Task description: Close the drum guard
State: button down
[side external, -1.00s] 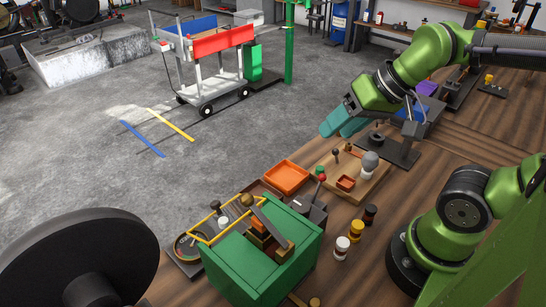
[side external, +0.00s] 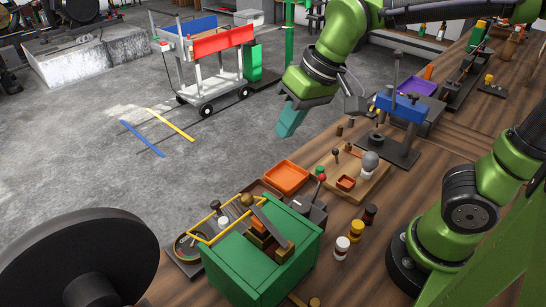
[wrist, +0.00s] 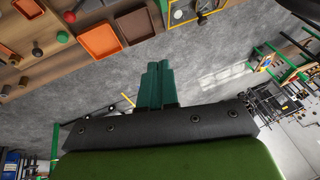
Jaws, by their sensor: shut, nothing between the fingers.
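The likely drum guard is a yellow-edged frame (side external: 212,232) beside the green box on the bench; it also shows in part at the top edge of the wrist view (wrist: 172,27). A small pale round part and a brass ball show within or behind the frame. I cannot tell clearly how far the guard stands open. My gripper (side external: 287,128), with teal fingers, is shut and empty. It is in the air past the bench edge, above and to the right of the frame in the side view. In the wrist view its fingers (wrist: 157,70) lie side by side, apart from everything.
A green box (side external: 262,270) with stacked wooden blocks stands next to the frame. An orange tray (side external: 287,177), a red-knobbed lever (side external: 320,172) and a wooden board with pegs (side external: 350,180) are nearby. A blue-topped press (side external: 400,107) stands farther right. Air over the grey floor is free.

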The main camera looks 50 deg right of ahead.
jog(key=w+a+n+g+h, duration=0.25)
jog(key=w+a, duration=0.55)
jog(key=a, duration=0.4)
jog(key=m, duration=0.2)
send_over(223, 210)
jog(key=w+a, duration=0.1)
jog(key=shift+n+g, duration=0.25)
jog(key=shift+g, duration=0.1)
jog(key=shift+w+a+f, duration=0.1)
jog(key=shift+f, duration=2.75)
jog(key=shift+w+a+f, duration=0.1)
jog(key=shift+f, duration=2.7)
